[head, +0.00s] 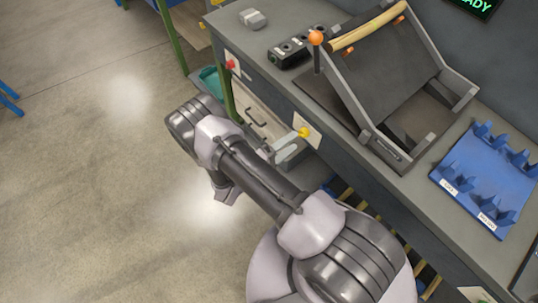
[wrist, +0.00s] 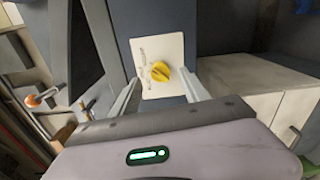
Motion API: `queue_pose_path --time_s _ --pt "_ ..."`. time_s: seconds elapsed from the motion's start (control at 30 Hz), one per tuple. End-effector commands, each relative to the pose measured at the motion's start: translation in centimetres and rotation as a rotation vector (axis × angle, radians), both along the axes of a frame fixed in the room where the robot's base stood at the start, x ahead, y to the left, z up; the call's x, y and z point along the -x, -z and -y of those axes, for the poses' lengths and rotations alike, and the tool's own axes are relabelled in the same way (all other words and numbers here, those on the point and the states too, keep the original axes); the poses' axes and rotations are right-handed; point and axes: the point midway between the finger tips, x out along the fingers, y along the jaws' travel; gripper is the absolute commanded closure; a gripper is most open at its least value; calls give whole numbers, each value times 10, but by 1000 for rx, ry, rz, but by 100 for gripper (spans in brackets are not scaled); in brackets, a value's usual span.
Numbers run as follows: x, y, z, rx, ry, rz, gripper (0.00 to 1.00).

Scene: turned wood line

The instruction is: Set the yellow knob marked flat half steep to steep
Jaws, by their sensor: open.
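The yellow knob (wrist: 160,71) sits on a white plate (wrist: 150,50) on the bench front, seen in the wrist view between my fingers. The plate's lettering is too small to read, so I cannot tell where the knob is set. In the head view the yellow knob (head: 304,132) shows just beyond my gripper (head: 286,147). My gripper also shows in the wrist view (wrist: 160,88), with its two fingers apart on either side of the knob and nothing between them that I can see held. I cannot tell whether a finger touches the plate.
A red knob (head: 231,64) is farther along the bench front. Above stand a sloped frame (head: 375,75) with an orange-balled lever (head: 316,38) and a blue tray (head: 470,165).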

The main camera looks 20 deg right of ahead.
Motion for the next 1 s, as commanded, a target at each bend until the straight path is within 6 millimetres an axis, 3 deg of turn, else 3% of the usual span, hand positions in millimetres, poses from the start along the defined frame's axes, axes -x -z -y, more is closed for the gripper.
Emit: queue_pose_path --time_s 0.2,0.4,0.57,1.0 --pt "24 -2 -69 -1 -7 2 46" --pt "40 -1 -111 -2 -4 0 46" --pt "45 0 -122 -1 0 1 46" --pt "44 -3 -123 -7 10 -1 46"
